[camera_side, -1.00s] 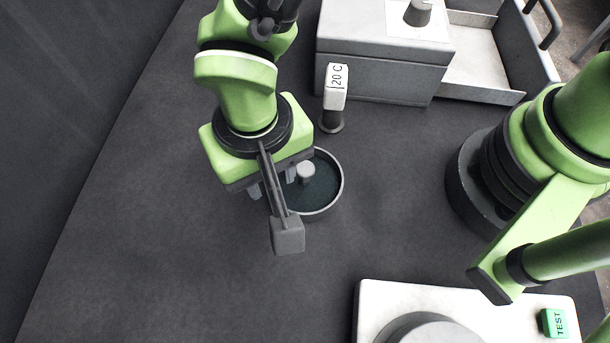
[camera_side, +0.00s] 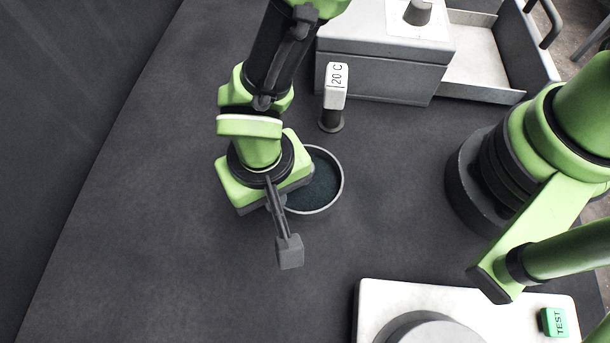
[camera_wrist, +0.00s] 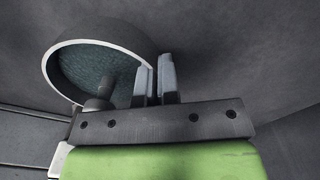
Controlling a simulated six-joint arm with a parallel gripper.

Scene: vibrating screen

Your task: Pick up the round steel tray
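The round steel tray (camera_side: 342,181) stands on the dark table with dark, bluish-green grains in it. My gripper hangs over its left edge in the side view, where its green body hides that edge and the fingertips. In the wrist view, the tray (camera_wrist: 62,43) lies at the upper left. The two grey fingers of my gripper (camera_wrist: 156,76) are close together there, with the tray's wall running into the narrow gap between them. They look shut on the wall. A short dark peg (camera_wrist: 100,95) shows left of the fingers, in front of the tray.
A small stand marked "20 C" (camera_side: 335,95) is just behind the tray. A grey box (camera_side: 375,70) stands at the back, with an open metal chute (camera_side: 480,68) beside it. A white unit with a green TEST button (camera_side: 553,322) is at the front right. Table left of the tray is clear.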

